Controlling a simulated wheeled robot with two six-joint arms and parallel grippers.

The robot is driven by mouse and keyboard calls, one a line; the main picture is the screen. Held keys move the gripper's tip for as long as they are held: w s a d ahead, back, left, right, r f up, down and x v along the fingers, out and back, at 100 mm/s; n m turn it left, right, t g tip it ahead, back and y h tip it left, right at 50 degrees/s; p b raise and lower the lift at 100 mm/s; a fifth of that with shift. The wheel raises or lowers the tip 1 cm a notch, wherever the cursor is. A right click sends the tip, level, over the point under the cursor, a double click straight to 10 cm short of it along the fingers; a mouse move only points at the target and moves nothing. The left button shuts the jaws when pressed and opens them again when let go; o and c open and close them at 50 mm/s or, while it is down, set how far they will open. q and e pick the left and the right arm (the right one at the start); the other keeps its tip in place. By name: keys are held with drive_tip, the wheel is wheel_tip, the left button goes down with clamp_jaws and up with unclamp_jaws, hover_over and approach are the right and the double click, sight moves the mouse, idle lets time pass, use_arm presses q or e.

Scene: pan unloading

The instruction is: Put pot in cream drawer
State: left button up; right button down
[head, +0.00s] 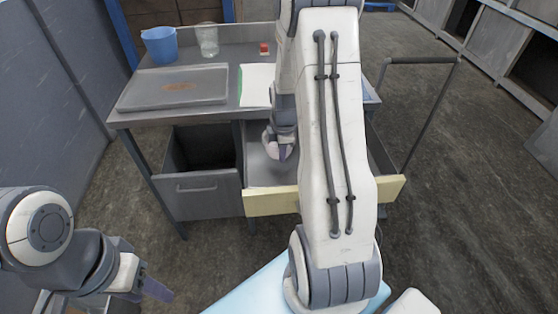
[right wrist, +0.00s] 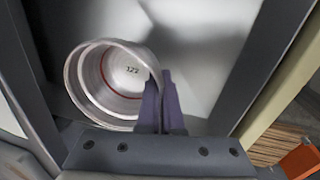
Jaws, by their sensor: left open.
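The cream drawer (head: 270,203) is pulled out on the right side of the metal bench, behind my right arm. My right gripper (head: 283,152) is down at this drawer. My left gripper (head: 150,287) is open and empty at the lower left.
A grey drawer (head: 203,188) stands open left of the cream one. On the bench are a grey tray (head: 175,87), a blue bucket (head: 159,44), a clear glass (head: 208,40) and a small red item (head: 264,49).

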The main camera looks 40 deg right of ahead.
sight(277, 170)
drive_tip(key=shift+w+a+f, duration=0.25)
drive_tip(key=shift+w+f, duration=0.25)
drive_tip(key=shift+w, duration=0.3)
drive_tip(key=shift+f, duration=2)
drive_tip(key=shift+f, duration=0.1)
drive_tip(key=c, duration=1.1)
unclamp_jaws()
drive_tip(key=r, duration=0.4)
drive_tip(key=s+r, duration=0.1)
drive_tip(key=r, duration=0.3)
drive_tip(key=a+r, duration=0.1)
drive_tip(key=r, duration=0.3)
drive_tip(key=shift+s+r+p, duration=0.1)
drive_tip(key=shift+s+p, duration=0.2)
drive_tip(key=shift+p, duration=0.05)
